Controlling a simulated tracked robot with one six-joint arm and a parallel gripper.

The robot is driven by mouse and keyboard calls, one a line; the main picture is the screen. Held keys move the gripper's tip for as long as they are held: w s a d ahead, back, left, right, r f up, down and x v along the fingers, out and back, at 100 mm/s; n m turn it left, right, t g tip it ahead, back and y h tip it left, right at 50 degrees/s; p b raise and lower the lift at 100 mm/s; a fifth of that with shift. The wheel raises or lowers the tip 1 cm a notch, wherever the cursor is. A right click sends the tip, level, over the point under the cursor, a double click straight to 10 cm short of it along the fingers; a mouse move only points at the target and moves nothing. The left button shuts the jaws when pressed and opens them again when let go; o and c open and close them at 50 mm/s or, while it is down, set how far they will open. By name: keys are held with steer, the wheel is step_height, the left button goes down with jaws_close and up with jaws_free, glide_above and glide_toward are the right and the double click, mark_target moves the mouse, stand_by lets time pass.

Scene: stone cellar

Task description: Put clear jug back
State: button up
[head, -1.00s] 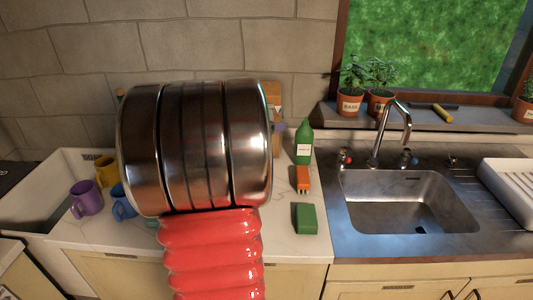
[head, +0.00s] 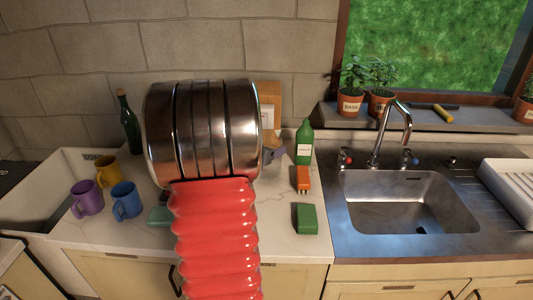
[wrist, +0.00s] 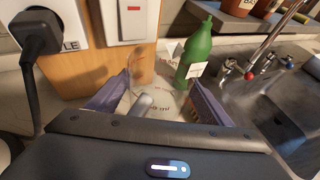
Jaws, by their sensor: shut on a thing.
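The clear jug (wrist: 152,88) shows in the wrist view as a see-through shape with faint printed marks, between the two purple-grey fingers of my gripper (wrist: 161,84). My gripper is shut on it. Its outline is faint, and I cannot tell whether its base touches the counter. In the head view my own arm hides the jug; only a bit of my gripper (head: 277,153) shows right of the arm, near the back of the counter.
Purple (head: 87,197), yellow (head: 107,171) and blue mugs (head: 126,201) and a dark bottle (head: 129,124) are left. A wooden board with a socket (wrist: 75,25) stands behind.

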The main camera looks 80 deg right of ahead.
steer(key=shift+f, duration=1.1)
steer(key=o, duration=1.3)
steer(key=shift+f, duration=0.1)
steer(key=v, duration=1.2)
